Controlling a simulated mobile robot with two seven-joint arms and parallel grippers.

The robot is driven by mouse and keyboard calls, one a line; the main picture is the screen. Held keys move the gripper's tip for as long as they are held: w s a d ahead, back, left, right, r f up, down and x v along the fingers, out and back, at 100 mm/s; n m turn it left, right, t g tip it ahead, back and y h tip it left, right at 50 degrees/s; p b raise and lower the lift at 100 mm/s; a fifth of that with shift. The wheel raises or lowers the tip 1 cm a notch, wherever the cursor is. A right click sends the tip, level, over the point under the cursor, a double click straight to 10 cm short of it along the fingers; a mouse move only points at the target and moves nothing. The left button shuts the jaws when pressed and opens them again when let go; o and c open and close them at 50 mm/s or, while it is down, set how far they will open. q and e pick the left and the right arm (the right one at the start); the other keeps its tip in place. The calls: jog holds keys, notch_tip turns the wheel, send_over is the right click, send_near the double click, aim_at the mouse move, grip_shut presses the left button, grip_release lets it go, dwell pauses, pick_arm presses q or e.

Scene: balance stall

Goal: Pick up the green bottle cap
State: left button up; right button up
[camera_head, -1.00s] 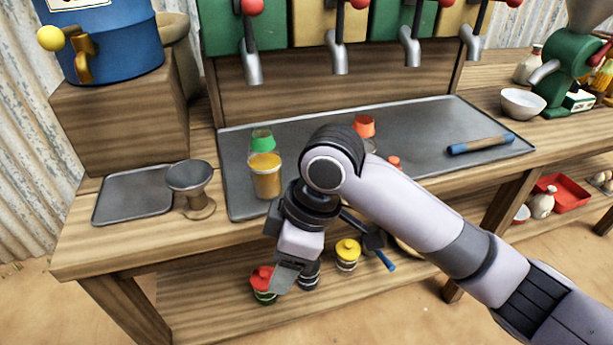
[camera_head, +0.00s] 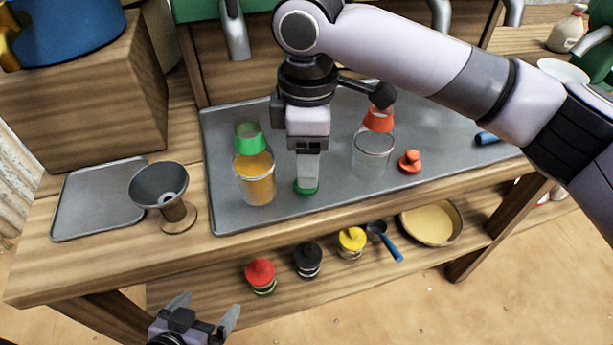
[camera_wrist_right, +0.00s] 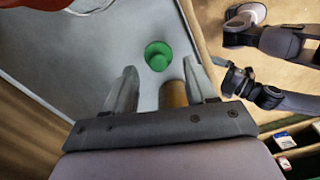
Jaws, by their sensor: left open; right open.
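The green bottle cap (camera_head: 306,189) lies on the grey tray (camera_head: 225,215), near its front edge. In the right wrist view the cap (camera_wrist_right: 158,56) shows whole, round with a raised knob, just beyond and between the fingertips. My right gripper (camera_head: 307,178) points down over the cap and partly hides it in the head view. Its open fingers (camera_wrist_right: 160,78) hold nothing; whether they touch the cap is unclear. My left gripper (camera_head: 207,310) is open and empty, low in front of the table.
Left of the right gripper stands an orange-filled glass (camera_head: 256,185) with a green piece (camera_head: 249,137) at its rim. Right of it are a clear glass (camera_head: 372,155) and a red cap (camera_head: 410,161). A grey funnel (camera_head: 160,185) stands left. Jars (camera_head: 261,275) sit below.

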jog(key=f, duration=0.4)
jog(key=shift+w+d, duration=0.1)
jog(key=shift+d, duration=0.1)
jog(key=c, duration=0.8)
